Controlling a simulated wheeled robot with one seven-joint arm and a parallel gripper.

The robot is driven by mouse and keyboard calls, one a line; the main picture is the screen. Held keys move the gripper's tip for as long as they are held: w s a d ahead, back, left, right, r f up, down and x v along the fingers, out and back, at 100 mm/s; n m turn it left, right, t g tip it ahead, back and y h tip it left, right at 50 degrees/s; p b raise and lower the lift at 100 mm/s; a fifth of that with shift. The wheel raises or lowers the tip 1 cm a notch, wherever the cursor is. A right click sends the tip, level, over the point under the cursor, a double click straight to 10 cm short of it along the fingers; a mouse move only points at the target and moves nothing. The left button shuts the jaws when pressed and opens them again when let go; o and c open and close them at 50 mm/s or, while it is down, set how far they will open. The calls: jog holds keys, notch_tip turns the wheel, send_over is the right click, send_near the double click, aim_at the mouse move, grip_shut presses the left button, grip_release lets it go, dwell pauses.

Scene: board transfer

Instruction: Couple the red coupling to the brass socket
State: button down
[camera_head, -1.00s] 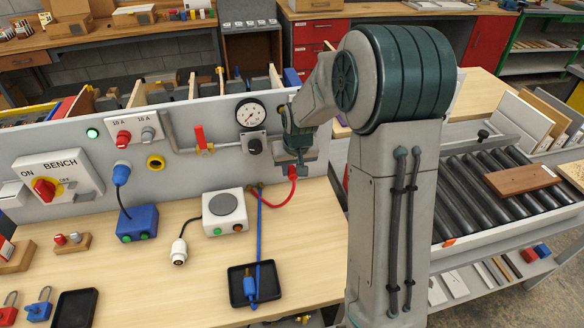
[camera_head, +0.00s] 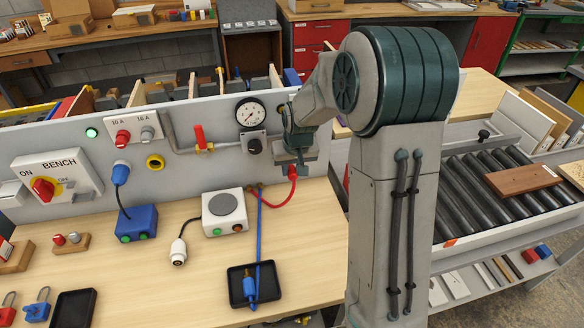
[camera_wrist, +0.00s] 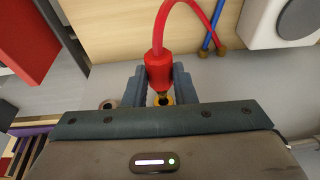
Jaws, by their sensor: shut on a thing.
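The red coupling (camera_wrist: 159,70) is on the end of a red hose and sits between the two fingers of my gripper (camera_wrist: 158,88) in the wrist view. My gripper is shut on it. In the head view the red coupling (camera_head: 292,172) shows just below my gripper (camera_head: 293,160), close to the grey panel. The brass socket (camera_wrist: 169,99) shows as a brass ring just beyond the coupling's tip, partly hidden by the coupling and my gripper. I cannot tell whether the tip is inside the socket. The socket is hidden by my arm in the head view.
A blue hose (camera_head: 258,235) runs from beside the red hose's base to a black tray (camera_head: 235,271). A white box with a round grey plate (camera_head: 223,225) stands left of the hoses. A gauge (camera_head: 251,112) and a red-handled valve (camera_head: 200,138) are on the panel.

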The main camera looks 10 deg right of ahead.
aim_at(295, 172)
jog(key=shift+w, duration=1.5)
jog(key=c, duration=1.1)
grip_release()
jog(key=shift+r, duration=0.1)
jog(key=b+v, duration=0.1)
jog(key=v, duration=1.2)
jog(key=shift+r+b, duration=0.35)
jog(key=shift+b, duration=0.05)
jog(key=shift+s, duration=0.2)
jog(key=s+f, duration=0.1)
jog(key=s, duration=0.7)
jog(key=s+f, duration=0.1)
jog(key=s, duration=0.8)
jog(key=s+f, duration=0.1)
jog(key=s, duration=0.8)
jog(key=shift+a, duration=0.15)
